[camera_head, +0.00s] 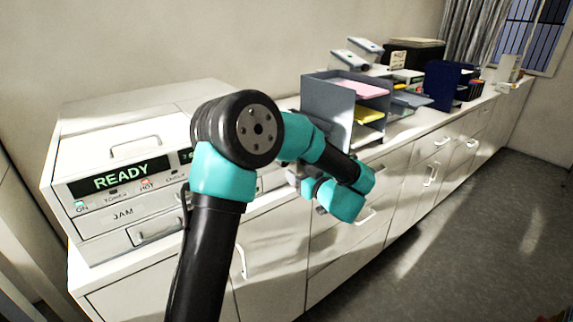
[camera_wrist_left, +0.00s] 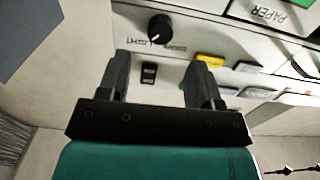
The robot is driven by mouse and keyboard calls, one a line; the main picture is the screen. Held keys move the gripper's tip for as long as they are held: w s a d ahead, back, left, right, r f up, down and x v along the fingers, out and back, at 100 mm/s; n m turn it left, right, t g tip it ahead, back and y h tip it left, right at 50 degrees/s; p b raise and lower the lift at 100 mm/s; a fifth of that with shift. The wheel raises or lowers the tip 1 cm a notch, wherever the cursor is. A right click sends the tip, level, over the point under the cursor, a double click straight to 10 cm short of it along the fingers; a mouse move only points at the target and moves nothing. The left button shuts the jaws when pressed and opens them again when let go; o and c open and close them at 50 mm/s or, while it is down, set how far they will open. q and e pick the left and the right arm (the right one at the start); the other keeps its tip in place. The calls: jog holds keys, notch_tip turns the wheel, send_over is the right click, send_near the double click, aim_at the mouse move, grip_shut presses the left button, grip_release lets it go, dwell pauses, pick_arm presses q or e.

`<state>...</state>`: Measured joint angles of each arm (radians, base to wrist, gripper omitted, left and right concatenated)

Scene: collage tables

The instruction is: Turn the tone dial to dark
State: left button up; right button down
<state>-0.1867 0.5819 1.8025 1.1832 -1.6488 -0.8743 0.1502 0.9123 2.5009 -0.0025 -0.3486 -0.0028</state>
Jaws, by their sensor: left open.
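The tone dial (camera_wrist_left: 160,27) is a round black knob with a white pointer line, on the machine's pale front panel in the left wrist view. The printing appears upside down there. The pointer aims down and left in the picture, toward the word "LIGHT" (camera_wrist_left: 143,42); another label to the right is too blurred to read surely. My left gripper (camera_wrist_left: 158,66) is open and empty. Its two dark fingers point at the panel, and the dial shows beyond the gap, apart from them. In the head view my left arm hides the dial.
The copier (camera_head: 118,152) stands at the left on a long white counter, its display reading "READY". A dark switch (camera_wrist_left: 149,73) and a yellow button (camera_wrist_left: 211,61) are near the dial. A grey paper tray rack (camera_head: 331,92) stands right of the copier.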

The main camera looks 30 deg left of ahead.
pick_arm(q)
jog(key=x, duration=0.7)
jog(key=shift+c, duration=0.2)
jog(key=shift+d, duration=0.1)
jog(key=c, duration=0.9)
jog(key=shift+n, duration=0.4)
jog(key=shift+s+f+n, duration=0.1)
jog(key=shift+s+n, duration=0.05)
jog(key=shift+n, duration=8.45)
